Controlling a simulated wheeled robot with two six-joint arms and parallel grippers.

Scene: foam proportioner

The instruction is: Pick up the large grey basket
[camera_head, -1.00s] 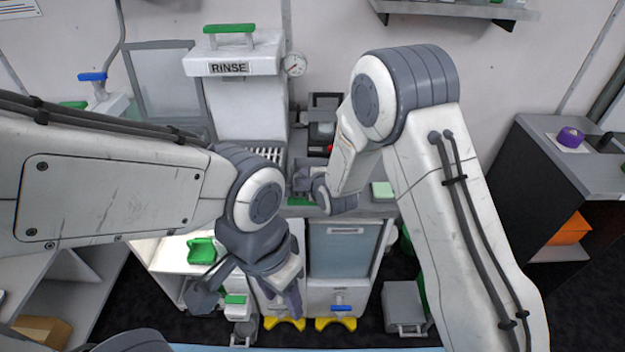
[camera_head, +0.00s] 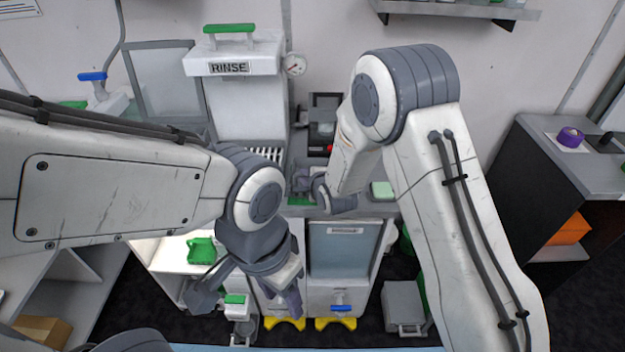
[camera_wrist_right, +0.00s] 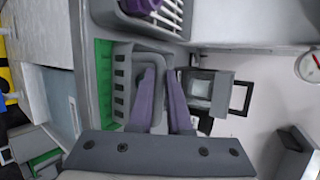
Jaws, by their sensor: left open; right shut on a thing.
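The grey basket (camera_wrist_right: 121,85) with slotted sides stands beside a green strip on the counter in the right wrist view. My right gripper (camera_wrist_right: 163,75) has its two purple-grey fingers at the basket's right side, shut on its rim or wall; the exact contact is partly hidden. In the head view my right gripper (camera_head: 303,182) is at the counter below the rinse unit, and my wrist hides most of the basket. My left gripper (camera_head: 248,297) hangs open and empty in front of the lower cabinets.
The rinse unit (camera_head: 236,105) with a slatted rack stands behind. A black device (camera_head: 322,122) is at the back of the counter. A green basket (camera_head: 202,251) sits on the lower left shelf. A grey box (camera_head: 404,303) is on the floor at right.

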